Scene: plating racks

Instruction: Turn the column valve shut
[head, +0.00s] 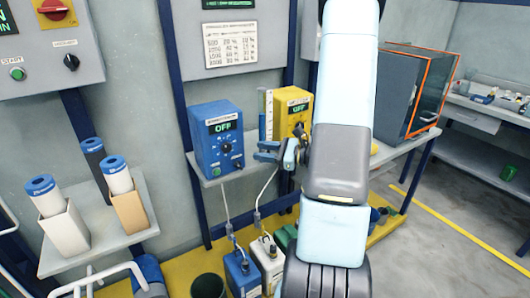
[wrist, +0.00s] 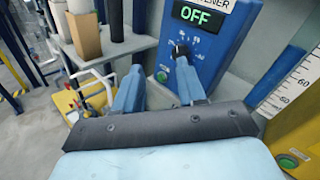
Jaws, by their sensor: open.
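My gripper (head: 270,152) is open and empty in front of the blue box (head: 215,125), near its right side. In the wrist view my two blue fingers (wrist: 160,66) are spread, with the blue box (wrist: 218,30) just beyond them. The box's black knob (wrist: 180,50) shows by the right fingertip; contact cannot be told. A graduated column (head: 265,115) stands between the blue box and the yellow box (head: 292,112). Its numbered scale (wrist: 290,85) appears at right in the wrist view. I cannot make out the column valve; my arm and gripper hide part of that area.
Both boxes read OFF. Blue and white jugs (head: 242,272) stand below, with tubes running up. A shelf (head: 135,235) at left holds filter cartridges. White pipes (wrist: 92,85) show at left in the wrist view. A dark cabinet (head: 400,95) stands on the bench at right.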

